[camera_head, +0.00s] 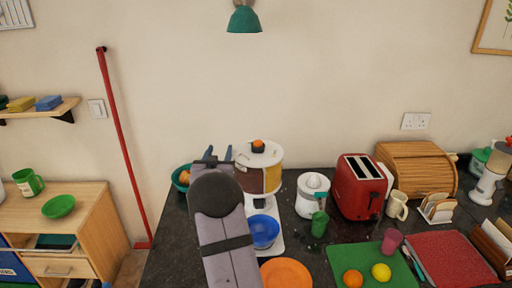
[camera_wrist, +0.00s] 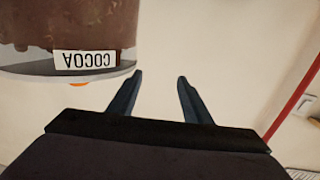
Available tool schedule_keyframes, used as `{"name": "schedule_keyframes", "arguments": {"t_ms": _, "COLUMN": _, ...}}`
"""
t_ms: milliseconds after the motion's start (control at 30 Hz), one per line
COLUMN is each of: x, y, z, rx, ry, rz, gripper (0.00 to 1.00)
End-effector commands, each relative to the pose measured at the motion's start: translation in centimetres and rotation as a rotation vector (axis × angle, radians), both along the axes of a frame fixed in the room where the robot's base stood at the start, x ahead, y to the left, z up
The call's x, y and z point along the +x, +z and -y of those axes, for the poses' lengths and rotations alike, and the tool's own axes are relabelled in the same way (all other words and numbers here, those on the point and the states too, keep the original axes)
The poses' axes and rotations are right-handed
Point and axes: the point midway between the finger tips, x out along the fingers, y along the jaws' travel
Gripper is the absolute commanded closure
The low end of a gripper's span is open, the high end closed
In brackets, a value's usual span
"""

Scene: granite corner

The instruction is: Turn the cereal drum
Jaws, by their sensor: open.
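The cereal drum (camera_head: 272,178) stands on the dark counter, with a white lid, an orange knob (camera_head: 258,144) on top, and dark brown and yellowish contents behind clear walls. In the wrist view the drum (camera_wrist: 95,22) fills the upper left, with an upside-down "COCOA" label (camera_wrist: 86,60) and a bit of orange below its pale edge. My gripper (camera_head: 218,153) is just left of the drum in the head view. In the wrist view my gripper (camera_wrist: 160,76) has its two fingers apart with nothing between them, beside the drum. My arm hides the drum's lower left.
A blue bowl (camera_head: 264,232) sits under the drum. A teal bowl with fruit (camera_head: 182,178) is behind my arm at left. A white juicer (camera_head: 312,193), green cup (camera_head: 320,224) and red toaster (camera_head: 358,186) stand right; an orange plate (camera_head: 286,275) lies in front.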

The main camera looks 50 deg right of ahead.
Motion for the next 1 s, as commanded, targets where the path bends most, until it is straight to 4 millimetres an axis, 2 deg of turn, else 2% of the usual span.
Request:
{"name": "schedule_keyframes", "arguments": {"t_ms": 33, "x": -0.6, "y": 0.6, "z": 0.6, "rx": -0.007, "ry": -0.025, "rz": 0.013, "gripper": 0.42}}
{"name": "schedule_keyframes", "arguments": {"t_ms": 700, "x": 1.4, "y": 0.2, "z": -3.4, "rx": -0.003, "ry": -0.016, "rz": 0.007, "gripper": 0.42}}
{"name": "schedule_keyframes", "arguments": {"t_ms": 1000, "x": 1.6, "y": 0.0, "z": -3.9, "rx": -0.002, "ry": -0.015, "rz": 0.005, "gripper": 0.42}}
